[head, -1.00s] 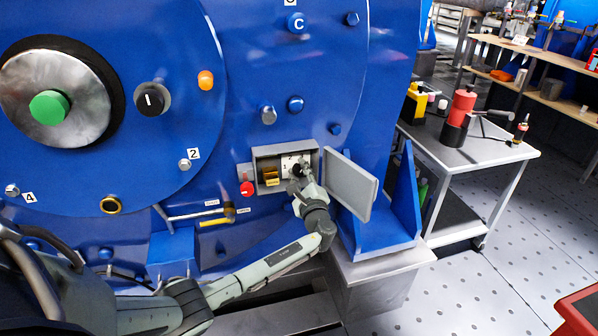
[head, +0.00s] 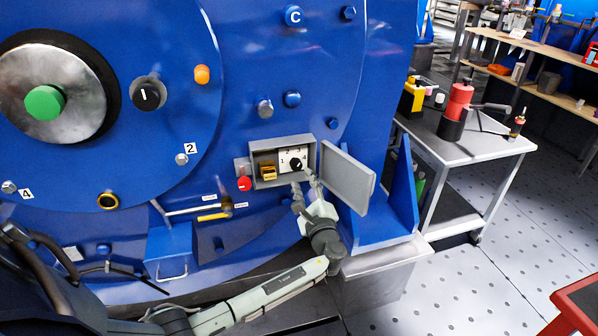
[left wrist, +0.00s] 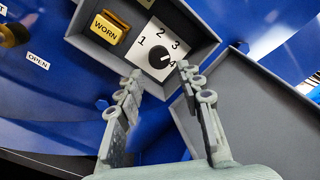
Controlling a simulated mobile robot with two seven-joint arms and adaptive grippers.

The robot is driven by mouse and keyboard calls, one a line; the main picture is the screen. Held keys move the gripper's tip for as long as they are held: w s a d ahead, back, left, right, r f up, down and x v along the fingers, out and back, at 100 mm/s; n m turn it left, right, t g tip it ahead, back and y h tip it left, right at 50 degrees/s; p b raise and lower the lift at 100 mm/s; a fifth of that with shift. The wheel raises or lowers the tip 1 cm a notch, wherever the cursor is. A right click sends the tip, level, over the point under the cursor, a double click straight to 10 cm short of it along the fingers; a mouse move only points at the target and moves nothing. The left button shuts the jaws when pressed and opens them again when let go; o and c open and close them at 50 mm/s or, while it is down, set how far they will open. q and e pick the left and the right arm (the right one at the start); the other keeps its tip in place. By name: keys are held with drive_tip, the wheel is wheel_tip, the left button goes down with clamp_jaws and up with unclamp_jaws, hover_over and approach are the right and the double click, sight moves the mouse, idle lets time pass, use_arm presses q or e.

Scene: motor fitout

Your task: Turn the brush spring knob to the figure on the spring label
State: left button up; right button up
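The brush spring knob (head: 296,164) is a small black round knob on a white dial plate inside a grey open box on the blue motor housing. In the left wrist view the knob (left wrist: 159,60) sits among the figures 1, 2, 3 and 4. Its pale pointer mark seems to face right, towards the 3–4 side, but is too small to be sure. My left gripper (head: 304,182) is open and empty, just below and in front of the knob, apart from it. Its fingers (left wrist: 160,76) stand wide in the wrist view. I cannot identify a spring label. My right gripper is not in view.
A yellow block (left wrist: 110,27) marked WORN sits left of the dial. The box's grey door (head: 347,178) hangs open to the right, close to my left gripper. A red knob (head: 244,184) is left of the box.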

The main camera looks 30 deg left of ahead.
use_arm(q)
drive_tip(key=shift+v, duration=2.05)
